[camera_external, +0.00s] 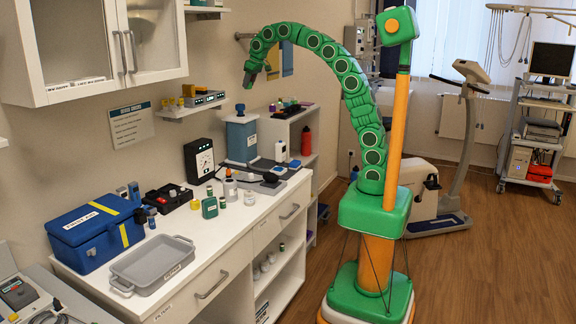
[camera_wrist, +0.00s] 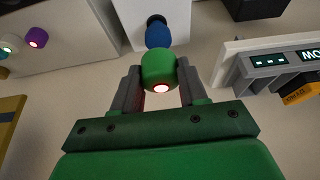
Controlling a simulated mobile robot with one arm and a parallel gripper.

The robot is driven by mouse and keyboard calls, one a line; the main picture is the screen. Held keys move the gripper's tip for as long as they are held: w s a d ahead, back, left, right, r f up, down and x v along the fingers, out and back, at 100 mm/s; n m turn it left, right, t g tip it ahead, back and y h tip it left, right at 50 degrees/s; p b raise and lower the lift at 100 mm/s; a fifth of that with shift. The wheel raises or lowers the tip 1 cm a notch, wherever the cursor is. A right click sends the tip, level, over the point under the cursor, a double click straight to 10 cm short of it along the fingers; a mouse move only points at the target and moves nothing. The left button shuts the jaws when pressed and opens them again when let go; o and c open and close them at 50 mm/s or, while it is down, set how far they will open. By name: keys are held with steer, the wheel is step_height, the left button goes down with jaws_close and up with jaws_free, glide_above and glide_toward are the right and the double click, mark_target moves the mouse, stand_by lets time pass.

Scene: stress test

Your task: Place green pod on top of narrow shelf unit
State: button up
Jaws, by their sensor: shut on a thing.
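My gripper (camera_external: 248,82) hangs at the end of the arched green arm, in the air above the counter's far end. The pod is not clear in the external view. A white unit (camera_external: 309,118), apparently the narrow shelf unit, stands beyond the counter below and right of my gripper, with small items on top. In the wrist view, a purple pod (camera_wrist: 38,37) and a paler one rest on a white surface at left.
A wall shelf (camera_external: 196,107) with a grey device is left of my gripper; it shows at right in the wrist view (camera_wrist: 232,50). A blue-grey box (camera_external: 241,138) stands below. A red bottle (camera_external: 306,141) is on the unit's right side. Bottles and boxes crowd the counter (camera_external: 235,222).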

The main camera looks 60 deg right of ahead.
steer(key=shift+s+d+f, duration=0.1)
steer(key=shift+d, duration=0.4)
steer(key=shift+r, duration=2.45)
steer(key=a+n+y, duration=0.2)
steer(key=a+n, duration=0.2)
steer(key=a, duration=2)
steer(key=s+a+n+g+y, duration=0.15)
steer(key=s+a, duration=0.25)
steer(key=a, duration=0.6)
steer(key=s+a+n, duration=0.3)
steer(key=s+a, duration=0.1)
steer(key=a, duration=0.7)
steer(key=f, duration=4.6)
steer(key=shift+w+d, duration=0.2)
steer(key=shift+w, duration=0.1)
steer(key=shift+f, duration=0.1)
